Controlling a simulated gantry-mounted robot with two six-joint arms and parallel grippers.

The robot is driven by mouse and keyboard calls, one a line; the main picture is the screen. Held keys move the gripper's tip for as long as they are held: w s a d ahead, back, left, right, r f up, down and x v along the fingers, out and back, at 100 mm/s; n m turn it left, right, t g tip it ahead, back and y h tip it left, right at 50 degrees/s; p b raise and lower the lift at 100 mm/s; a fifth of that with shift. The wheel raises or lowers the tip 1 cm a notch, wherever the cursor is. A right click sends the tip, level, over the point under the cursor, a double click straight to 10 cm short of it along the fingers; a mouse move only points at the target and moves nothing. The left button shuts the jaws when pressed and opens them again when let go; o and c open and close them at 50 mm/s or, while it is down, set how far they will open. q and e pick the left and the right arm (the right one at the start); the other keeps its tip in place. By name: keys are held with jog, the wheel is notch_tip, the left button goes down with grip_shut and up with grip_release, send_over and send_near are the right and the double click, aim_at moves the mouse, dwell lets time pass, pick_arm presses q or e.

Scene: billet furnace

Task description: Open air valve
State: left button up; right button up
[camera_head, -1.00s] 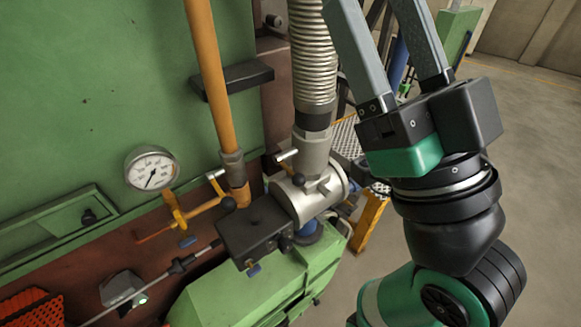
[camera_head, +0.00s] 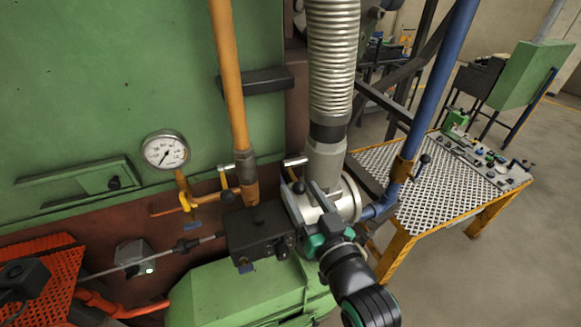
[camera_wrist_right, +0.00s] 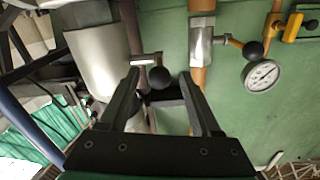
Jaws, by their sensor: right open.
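The air valve appears to be the lever with a black ball knob (camera_wrist_right: 158,77) on the silver pipe fitting below the ribbed hose. Its pale lever arm (camera_head: 295,162) shows in the head view just above my right gripper (camera_head: 317,193). My right gripper is open in front of the silver fitting (camera_head: 325,165), its fingers pointing up and toward the pipe. In the right wrist view the knob appears between the two fingertips of the open gripper (camera_wrist_right: 158,74); contact cannot be told. My left gripper is not clearly seen.
An orange pipe (camera_head: 229,85) with a yellow lever valve and a pressure gauge (camera_head: 165,150) stand left of the fitting. A dark box (camera_head: 257,230) sits beside the gripper. A blue pipe (camera_head: 438,85) and mesh-topped table (camera_head: 435,200) stand right.

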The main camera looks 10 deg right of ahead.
aim_at(289, 167)
jog(key=x, duration=0.8)
jog(key=shift+d+p, duration=0.1)
jog(key=shift+p, duration=0.25)
jog(key=shift+c, duration=0.2)
grip_shut()
dwell(0.8)
